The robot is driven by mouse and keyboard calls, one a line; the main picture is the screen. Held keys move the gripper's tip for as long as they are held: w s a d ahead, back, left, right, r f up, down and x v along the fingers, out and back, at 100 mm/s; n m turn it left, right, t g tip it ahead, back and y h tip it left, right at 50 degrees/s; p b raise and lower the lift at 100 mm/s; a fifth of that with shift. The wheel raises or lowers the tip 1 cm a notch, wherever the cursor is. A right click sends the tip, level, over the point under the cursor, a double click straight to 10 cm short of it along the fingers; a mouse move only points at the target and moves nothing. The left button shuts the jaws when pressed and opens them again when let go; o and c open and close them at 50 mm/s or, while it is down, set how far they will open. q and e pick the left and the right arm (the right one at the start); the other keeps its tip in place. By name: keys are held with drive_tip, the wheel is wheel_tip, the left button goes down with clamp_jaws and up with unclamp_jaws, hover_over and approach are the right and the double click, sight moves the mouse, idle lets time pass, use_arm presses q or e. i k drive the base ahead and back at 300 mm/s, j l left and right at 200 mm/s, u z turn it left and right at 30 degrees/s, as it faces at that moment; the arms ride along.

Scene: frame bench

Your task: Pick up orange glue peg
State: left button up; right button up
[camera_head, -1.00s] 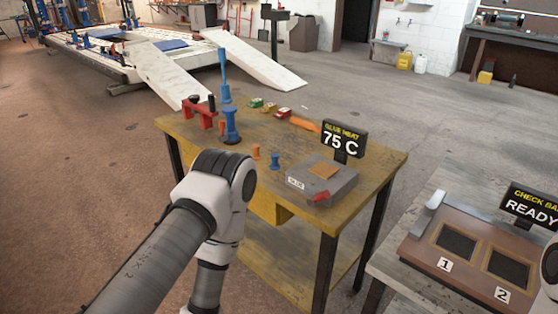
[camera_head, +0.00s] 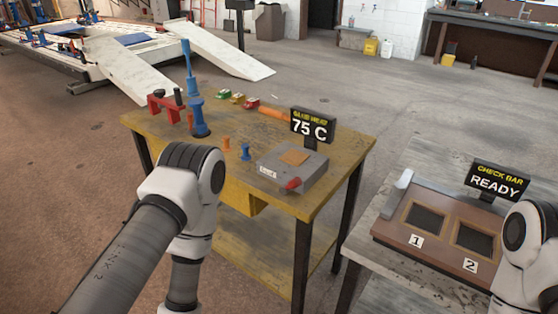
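The small orange glue peg (camera_head: 227,143) stands upright on the yellow bench (camera_head: 345,150), near its front edge. A similar small blue peg (camera_head: 245,152) stands just to its right. My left arm comes in from the lower left, in front of the bench, with its elbow to the left of and below the peg. My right arm shows at the right edge, over the check station. Neither gripper is in the picture, so I cannot tell what they hold.
A grey heater box (camera_head: 291,168) with a 75 C sign (camera_head: 311,126) sits right of the pegs. A red clamp (camera_head: 165,106) and a tall blue tool (camera_head: 199,118) stand at the back left. The check station (camera_head: 388,222) is on a separate table at right.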

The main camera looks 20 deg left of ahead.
sight(226, 143)
drive_tip(key=i+j+z, duration=0.25)
drive_tip(key=j, duration=0.5)
drive_tip(key=j+z, duration=0.25)
drive_tip(key=j, duration=0.45)
